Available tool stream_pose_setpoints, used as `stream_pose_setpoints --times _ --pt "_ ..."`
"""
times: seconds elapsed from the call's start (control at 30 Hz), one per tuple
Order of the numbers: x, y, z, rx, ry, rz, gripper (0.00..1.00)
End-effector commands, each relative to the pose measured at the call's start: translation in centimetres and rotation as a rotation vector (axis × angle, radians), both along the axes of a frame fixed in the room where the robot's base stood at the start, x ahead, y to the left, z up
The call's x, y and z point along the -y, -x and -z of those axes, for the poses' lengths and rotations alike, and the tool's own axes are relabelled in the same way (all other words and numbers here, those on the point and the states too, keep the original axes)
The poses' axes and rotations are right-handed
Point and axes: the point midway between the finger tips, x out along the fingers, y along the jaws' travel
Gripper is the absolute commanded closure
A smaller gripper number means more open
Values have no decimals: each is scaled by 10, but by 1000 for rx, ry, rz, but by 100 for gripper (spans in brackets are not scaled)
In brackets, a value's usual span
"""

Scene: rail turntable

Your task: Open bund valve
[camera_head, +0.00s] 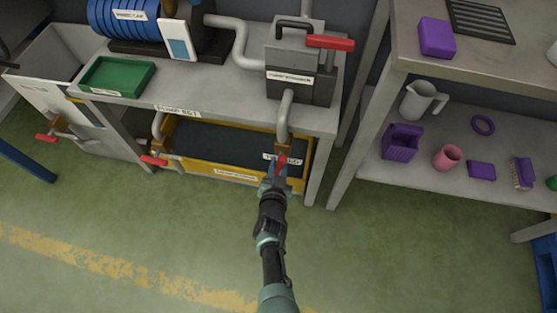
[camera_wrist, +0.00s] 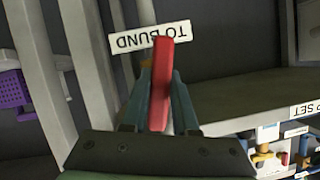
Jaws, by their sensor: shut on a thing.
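The bund valve has a red lever handle (camera_wrist: 162,85), seen close up in the wrist view between my two fingers. A white label reading "TO BUND" (camera_wrist: 150,37) sits just behind the handle, upside down in that view. In the head view the red handle (camera_head: 281,163) shows at the end of my arm, below a grey pipe (camera_head: 286,105) with a brass-coloured valve body (camera_head: 283,147). My gripper (camera_head: 277,172) is shut on the red handle; it also shows in the wrist view (camera_wrist: 160,95).
A yellow-edged bund tray (camera_head: 215,172) lies under the grey bench (camera_head: 215,105). Another red-handled valve (camera_head: 153,160) is to its left. The bench leg (camera_head: 317,170) and a shelf unit (camera_head: 357,160) with purple items stand to the right. Green floor in front is clear.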

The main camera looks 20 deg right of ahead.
Motion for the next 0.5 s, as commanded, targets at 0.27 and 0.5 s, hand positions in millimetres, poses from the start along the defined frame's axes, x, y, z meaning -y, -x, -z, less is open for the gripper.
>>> stream_pose_setpoints --times 0.27,0.5 --pt "0 -1 -1 -43 64 -1 100" --pt "0 -1 0 -53 81 -2 100"
